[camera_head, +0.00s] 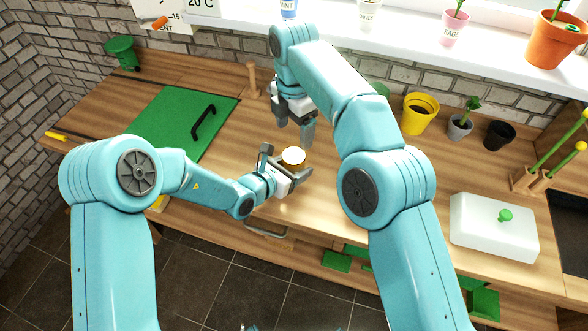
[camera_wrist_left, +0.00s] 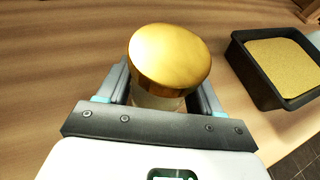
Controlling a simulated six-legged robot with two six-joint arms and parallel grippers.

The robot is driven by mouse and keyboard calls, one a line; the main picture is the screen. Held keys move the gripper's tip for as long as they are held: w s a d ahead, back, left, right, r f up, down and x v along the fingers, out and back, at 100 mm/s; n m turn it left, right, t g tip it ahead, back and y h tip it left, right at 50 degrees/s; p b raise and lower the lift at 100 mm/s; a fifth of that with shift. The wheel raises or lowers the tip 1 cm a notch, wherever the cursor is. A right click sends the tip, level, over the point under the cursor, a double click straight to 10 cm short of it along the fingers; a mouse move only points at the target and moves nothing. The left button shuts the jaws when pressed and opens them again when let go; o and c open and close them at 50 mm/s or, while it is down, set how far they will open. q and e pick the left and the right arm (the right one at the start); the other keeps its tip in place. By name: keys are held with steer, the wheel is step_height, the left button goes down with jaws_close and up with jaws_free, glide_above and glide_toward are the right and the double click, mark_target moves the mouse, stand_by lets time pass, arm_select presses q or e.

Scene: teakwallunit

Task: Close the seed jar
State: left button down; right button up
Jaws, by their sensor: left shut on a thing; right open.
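The seed jar (camera_head: 293,163) stands at the front middle of the wooden worktop. A gold lid (camera_wrist_left: 169,57) sits on top of it in the left wrist view, looking slightly tilted; I cannot tell whether it is fully seated. Below the lid a little of the pale jar body (camera_wrist_left: 155,101) shows. My left gripper (camera_head: 285,166) is shut around the jar's body from the front left. My right gripper (camera_head: 294,128) points down just behind and above the jar, open and apart from it. My right arm covers part of the worktop.
A black tray of yellow grains (camera_wrist_left: 285,68) is right of the jar in the left wrist view. A green board (camera_head: 170,120) lies at left, a white box with green knob (camera_head: 493,230) at right. Pots, including a yellow one (camera_head: 418,113), stand along the back.

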mark_target(294, 156)
steer(key=shift+s+r+n, duration=0.1)
steer(key=shift+s+n, duration=0.1)
steer(key=shift+n, duration=1)
steer(key=shift+w, duration=0.1)
steer(key=shift+f, duration=4.05)
steer(key=shift+c, duration=0.3)
steer(key=c, duration=1.1)
